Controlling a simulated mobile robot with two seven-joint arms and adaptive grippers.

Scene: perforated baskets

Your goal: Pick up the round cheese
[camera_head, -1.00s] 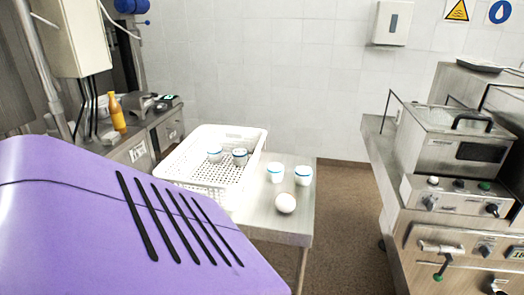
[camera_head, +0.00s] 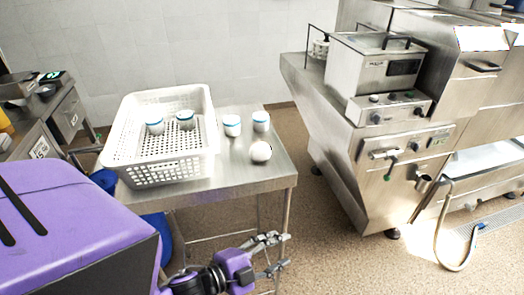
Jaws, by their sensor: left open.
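The round cheese (camera_head: 260,151) is a white ball on the steel table (camera_head: 240,176), near its right front part. My left gripper (camera_head: 276,252) is at the bottom middle, in front of and below the table edge in the picture. Its fingers point right and are apart with nothing between them. It does not touch the cheese. My right gripper is not in view.
A white perforated basket (camera_head: 166,173) on the table's left holds two cups with blue rims. Two similar cups (camera_head: 232,125) and (camera_head: 261,121) stand just behind the cheese. A steel kitchen machine (camera_head: 400,150) stands to the right, with clear floor between.

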